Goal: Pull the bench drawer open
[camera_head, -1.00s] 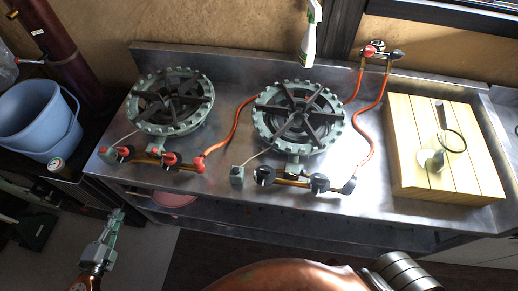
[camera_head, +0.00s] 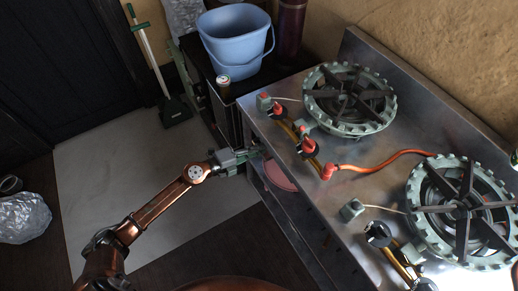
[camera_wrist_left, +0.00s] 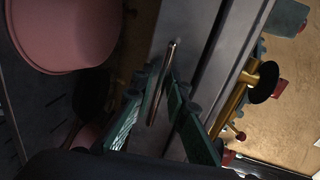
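The steel bench (camera_head: 402,128) runs along the right of the head view. My left gripper (camera_head: 251,154) is at its front edge, near the left end, where the gripper hides the drawer front. In the left wrist view, a thin metal bar handle (camera_wrist_left: 171,56) runs in front of a grey steel front (camera_wrist_left: 199,28). The two green fingers of my left gripper (camera_wrist_left: 162,84) stand apart, one on each side of the bar. I cannot tell whether either finger touches it. No gap showing the drawer pulled out is visible. My right gripper is out of view.
Gas burners (camera_head: 350,99) with red hoses sit on the bench. A pink bowl (camera_head: 279,175) is on the shelf below and shows large in the wrist view (camera_wrist_left: 65,35). A blue bucket (camera_head: 233,42) and a can (camera_head: 224,86) stand on a dark cabinet.

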